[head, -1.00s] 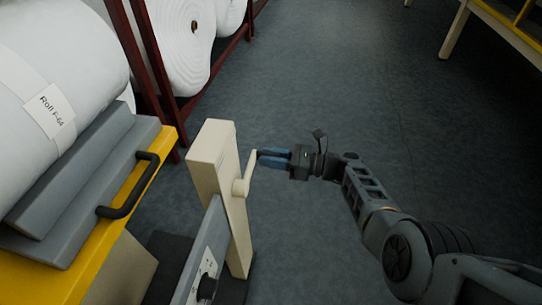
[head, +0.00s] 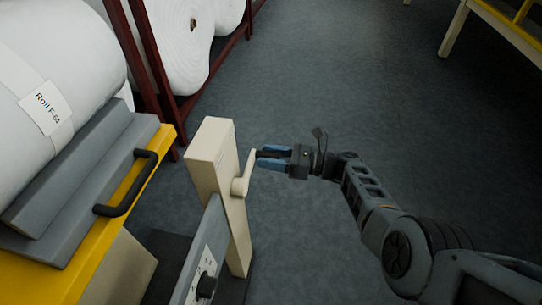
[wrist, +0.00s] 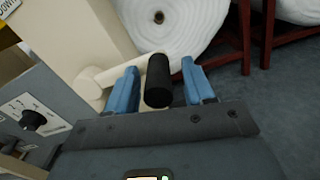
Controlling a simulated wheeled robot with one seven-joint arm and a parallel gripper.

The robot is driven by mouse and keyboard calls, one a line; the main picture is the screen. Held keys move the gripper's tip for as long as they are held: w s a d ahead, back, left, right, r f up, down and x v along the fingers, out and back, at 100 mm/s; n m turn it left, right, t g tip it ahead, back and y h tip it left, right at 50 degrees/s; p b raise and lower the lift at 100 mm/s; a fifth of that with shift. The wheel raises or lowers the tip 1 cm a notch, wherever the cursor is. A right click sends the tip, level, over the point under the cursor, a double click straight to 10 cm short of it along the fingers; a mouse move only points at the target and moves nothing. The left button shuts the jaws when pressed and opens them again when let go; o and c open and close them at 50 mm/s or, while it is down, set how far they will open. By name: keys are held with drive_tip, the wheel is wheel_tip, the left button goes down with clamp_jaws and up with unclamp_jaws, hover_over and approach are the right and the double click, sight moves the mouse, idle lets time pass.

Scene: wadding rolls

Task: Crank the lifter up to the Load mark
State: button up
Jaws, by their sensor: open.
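The lifter's cream post (head: 218,185) stands upright left of my arm. Its cream crank arm (head: 243,177) angles up and to the right from a hub on the post's side. In the wrist view the crank's black handle (wrist: 159,80) lies between the two blue fingers of my gripper (wrist: 161,90), with a gap on each side. My gripper also shows in the head view (head: 268,158), with its fingers apart around the handle. A grey panel (head: 207,262) with a black knob is on the post's near side; its markings are too small to read. I cannot make out a Load mark.
A white roll (head: 50,70) labelled "Roll F-64" rests on a grey cradle (head: 95,165) over a yellow frame with a black handle at the left. A dark red rack (head: 150,75) holds more rolls behind.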

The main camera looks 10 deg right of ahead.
drive_tip(key=v, duration=0.7)
drive_tip(key=shift+s+d+p, duration=0.15)
drive_tip(key=shift+d+p, duration=0.2)
drive_tip(key=shift+p, duration=0.1)
